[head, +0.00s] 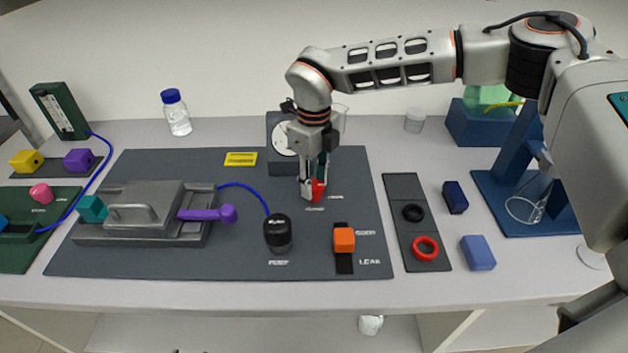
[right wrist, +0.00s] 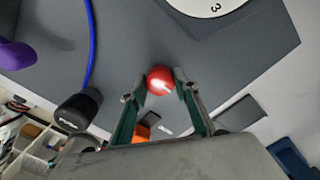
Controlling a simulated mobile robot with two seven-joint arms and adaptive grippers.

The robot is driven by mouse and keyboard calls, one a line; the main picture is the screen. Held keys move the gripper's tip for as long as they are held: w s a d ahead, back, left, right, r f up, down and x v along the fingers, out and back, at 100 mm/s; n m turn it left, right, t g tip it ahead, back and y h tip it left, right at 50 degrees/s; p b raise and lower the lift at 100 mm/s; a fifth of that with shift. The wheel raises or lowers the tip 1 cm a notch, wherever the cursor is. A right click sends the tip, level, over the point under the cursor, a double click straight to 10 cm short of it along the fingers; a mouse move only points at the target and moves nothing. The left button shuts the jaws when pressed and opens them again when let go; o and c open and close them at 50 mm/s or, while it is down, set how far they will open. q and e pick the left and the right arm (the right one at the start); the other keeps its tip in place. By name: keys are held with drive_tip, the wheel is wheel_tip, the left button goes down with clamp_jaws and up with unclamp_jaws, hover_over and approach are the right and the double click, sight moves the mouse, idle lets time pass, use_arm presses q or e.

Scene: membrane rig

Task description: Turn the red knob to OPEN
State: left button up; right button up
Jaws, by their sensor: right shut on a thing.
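The red knob (head: 318,190) stands on the dark grey panel, in front of the gauge (head: 284,140). My right gripper (head: 314,186) reaches down over the knob from above, with its fingers on either side of it. In the right wrist view the round red top of the knob (right wrist: 160,80) sits between the two fingertips (right wrist: 158,84), and the gripper is shut on it. Small white labels lie beside and in front of the knob; they are too small to read. My left gripper is not in view.
On the panel are a grey metal cell (head: 145,210) with a purple lever (head: 208,214), a black bulb (head: 278,232) on a blue tube, and an orange switch (head: 344,240). A tray with black and red rings (head: 425,248) lies to the right. A capped bottle (head: 176,112) stands behind.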

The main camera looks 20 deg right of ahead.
sight(314, 185)
drive_tip(key=o, duration=1.1)
wheel_tip(314, 185, up, 12)
